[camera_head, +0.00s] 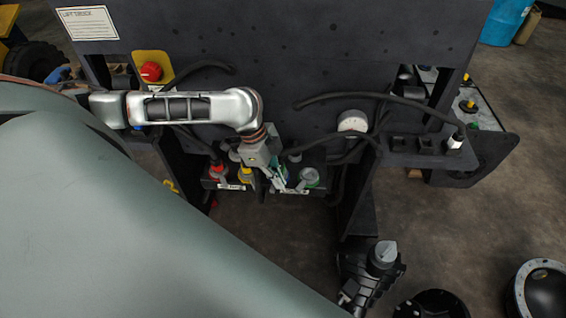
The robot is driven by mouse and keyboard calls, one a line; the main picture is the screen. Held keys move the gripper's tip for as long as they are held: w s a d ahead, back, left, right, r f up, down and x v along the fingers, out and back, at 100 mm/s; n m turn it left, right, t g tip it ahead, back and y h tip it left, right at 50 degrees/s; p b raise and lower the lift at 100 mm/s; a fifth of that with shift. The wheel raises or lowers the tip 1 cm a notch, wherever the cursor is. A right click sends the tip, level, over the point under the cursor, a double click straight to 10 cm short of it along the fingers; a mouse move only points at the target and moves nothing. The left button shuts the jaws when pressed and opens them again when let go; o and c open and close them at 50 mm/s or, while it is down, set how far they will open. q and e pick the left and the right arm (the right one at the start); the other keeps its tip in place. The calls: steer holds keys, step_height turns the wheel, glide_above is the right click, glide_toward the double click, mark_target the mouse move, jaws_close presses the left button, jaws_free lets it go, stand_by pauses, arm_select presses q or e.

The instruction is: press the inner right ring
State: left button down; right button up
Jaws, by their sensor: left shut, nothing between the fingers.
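My left gripper (277,183) is shut and empty. It points down from the silver wrist over the row of coloured fittings under the dark panel. A red ring (217,170) and a yellow ring (245,175) are on the left block, left of the gripper. A green ring (309,176) is on the right block, just right of the fingers. A teal-blue part (283,172), which looks like the inner right ring, shows close behind the fingertips and is partly hidden by them. I cannot tell whether the fingers touch it.
A red knob on a yellow plate (151,71) and a round white gauge (352,122) are on the panel. Black hoses (330,98) hang near the fittings. Open floor (450,230) lies right.

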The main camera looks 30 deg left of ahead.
arm_select(q)
steer(key=shift+s+a+m, duration=0.15)
steer(key=shift+a+m, duration=0.15)
steer(key=shift+m, duration=0.5)
steer(key=shift+s, duration=0.2)
steer(key=shift+s+a, duration=0.15)
steer(key=shift+s, duration=0.45)
steer(key=w+v, duration=0.1)
steer(key=v, duration=0.9)
